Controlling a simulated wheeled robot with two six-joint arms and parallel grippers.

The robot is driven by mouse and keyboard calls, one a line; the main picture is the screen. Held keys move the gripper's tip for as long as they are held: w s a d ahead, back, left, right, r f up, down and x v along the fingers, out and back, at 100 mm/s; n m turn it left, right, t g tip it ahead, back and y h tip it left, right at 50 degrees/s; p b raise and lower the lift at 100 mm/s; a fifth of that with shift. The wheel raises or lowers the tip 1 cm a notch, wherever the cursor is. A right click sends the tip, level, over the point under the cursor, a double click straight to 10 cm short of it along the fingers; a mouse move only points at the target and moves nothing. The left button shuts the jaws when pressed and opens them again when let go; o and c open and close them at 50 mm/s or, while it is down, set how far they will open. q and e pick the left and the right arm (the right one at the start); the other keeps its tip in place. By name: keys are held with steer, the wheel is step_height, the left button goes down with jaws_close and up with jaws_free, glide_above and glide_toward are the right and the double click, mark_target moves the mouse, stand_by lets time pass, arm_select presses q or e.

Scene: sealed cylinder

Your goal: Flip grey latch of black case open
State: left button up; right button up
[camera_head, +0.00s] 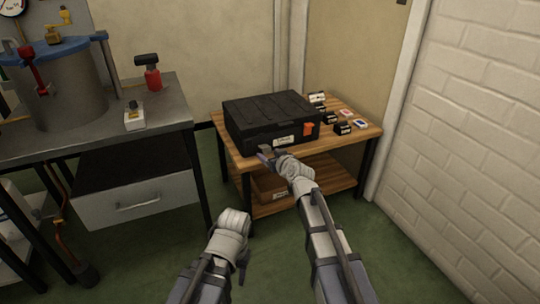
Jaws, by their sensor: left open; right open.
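The black case (270,112) sits closed on a small wooden table (362,136). An orange latch (308,129) shows at the right of its front face, beside a white label (285,140). I cannot clearly make out the grey latch; the left part of the front face is partly behind my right gripper. My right gripper (267,153) is open at the lower front of the case, left of the label. I cannot tell whether it touches the case. My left gripper (242,272) is open, low over the floor in front of the table, away from the case.
Several small boxes (343,127) stand right of the case. A cardboard box (270,184) sits on the lower shelf. A metal workbench (180,107) with a pressure vessel (65,85) is at left. A brick wall (470,120) bounds the right. Green floor is free in front.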

steer(key=p+v, duration=0.2)
steer(key=v, duration=0.5)
steer(key=shift+s, duration=0.35)
steer(key=shift+d+r, duration=0.15)
steer(key=s+a+f+n+g+p, duration=0.25)
steer(key=s+a+g+p, duration=0.5)
steer(key=s, duration=0.45)
steer(key=s+d+m+g+h+p, duration=0.25)
steer(key=s+g+h+p, duration=0.3)
steer(key=s, duration=1.05)
step_height(320, 180, up, 38)
steer(key=d+p, duration=0.1)
steer(key=p, duration=3.6)
steer(key=shift+s+g, duration=0.25)
steer(key=shift+g, duration=0.15)
